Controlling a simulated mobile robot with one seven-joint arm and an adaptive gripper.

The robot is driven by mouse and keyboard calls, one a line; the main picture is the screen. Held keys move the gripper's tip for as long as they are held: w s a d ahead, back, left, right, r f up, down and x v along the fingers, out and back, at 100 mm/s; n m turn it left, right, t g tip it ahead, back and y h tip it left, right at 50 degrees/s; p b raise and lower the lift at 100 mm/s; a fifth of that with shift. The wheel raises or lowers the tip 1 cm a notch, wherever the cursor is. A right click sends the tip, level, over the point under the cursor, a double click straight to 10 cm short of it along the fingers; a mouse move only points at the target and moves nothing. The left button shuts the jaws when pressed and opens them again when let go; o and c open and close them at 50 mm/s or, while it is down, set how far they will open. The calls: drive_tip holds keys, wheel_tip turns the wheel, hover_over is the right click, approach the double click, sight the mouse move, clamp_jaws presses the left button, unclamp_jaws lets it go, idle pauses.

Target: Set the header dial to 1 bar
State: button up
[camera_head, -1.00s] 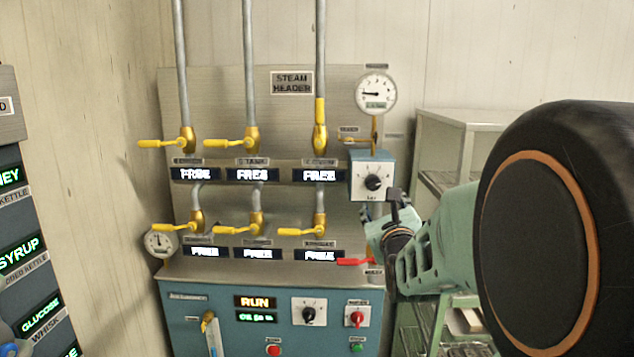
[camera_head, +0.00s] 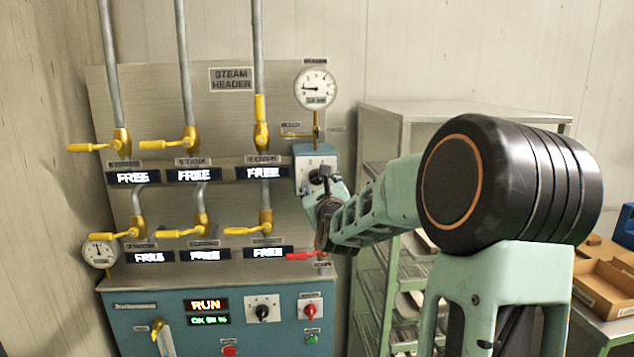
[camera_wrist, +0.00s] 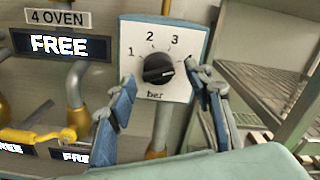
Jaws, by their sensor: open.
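The header dial is a black knob (camera_wrist: 158,70) on a white plate marked 1, 2, 3 and "bar" in the wrist view. The knob's ridge lies roughly left to right; I cannot tell surely which mark it points at. My gripper (camera_wrist: 161,78) is open, with one blue-grey finger left of the knob and one right of it, apart from it. The right finger covers the plate's right edge. In the head view the dial's blue box (camera_head: 303,160) is partly hidden by my gripper (camera_head: 323,184). The round gauge (camera_head: 315,88) stands above the box.
Yellow valve levers (camera_head: 165,144) and FREE displays (camera_head: 132,177) fill the panel left of the dial. A red lever (camera_head: 306,256) sits just below my gripper. A metal rack (camera_head: 385,125) stands close on the right. Another black knob (camera_head: 263,308) is on the lower cabinet.

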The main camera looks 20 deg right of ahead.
drive_tip(key=shift+w, duration=0.3)
drive_tip(key=c, duration=1.2)
drive_tip(key=shift+o, duration=0.2)
drive_tip(key=shift+d, duration=0.1)
